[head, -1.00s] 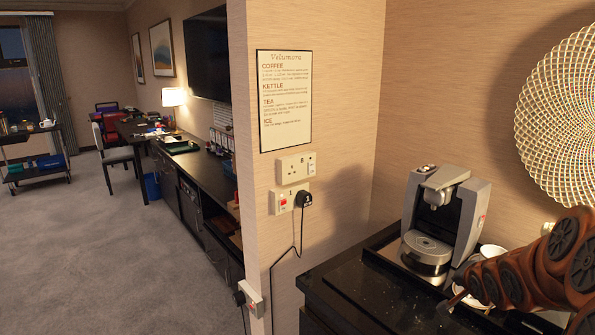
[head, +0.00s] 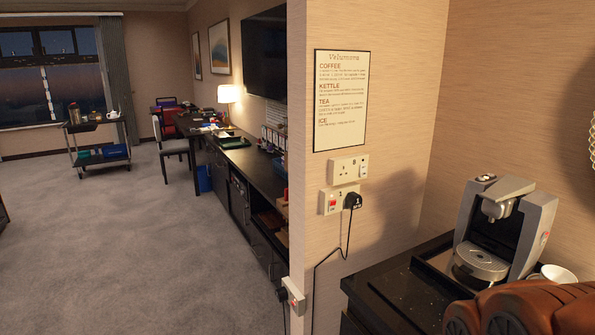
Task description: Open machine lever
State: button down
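The coffee machine (head: 506,228) stands on a dark tray on the black counter at the right. It is grey and black, with a round drip plate at its front. Its lever (head: 500,203) seems to be the grey piece at the top front; I cannot tell whether it is open or shut. My brown arm shows at the lower right, in front of the counter and below the machine. My gripper is out of view.
A white cup (head: 556,274) stands right of the machine, partly behind my arm. A wall with sockets and a black plug (head: 352,201) ends left of the counter. A long dark sideboard (head: 243,180) runs beyond it. Grey carpet (head: 130,240) is clear at left.

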aim_at(509, 186)
jog(key=u, duration=0.35)
jog(key=k, duration=0.4)
jog(key=u, duration=1.15)
jog(key=i, duration=0.75)
jog(key=z, duration=0.8)
jog(key=i, duration=0.45)
jog(key=z, duration=0.45)
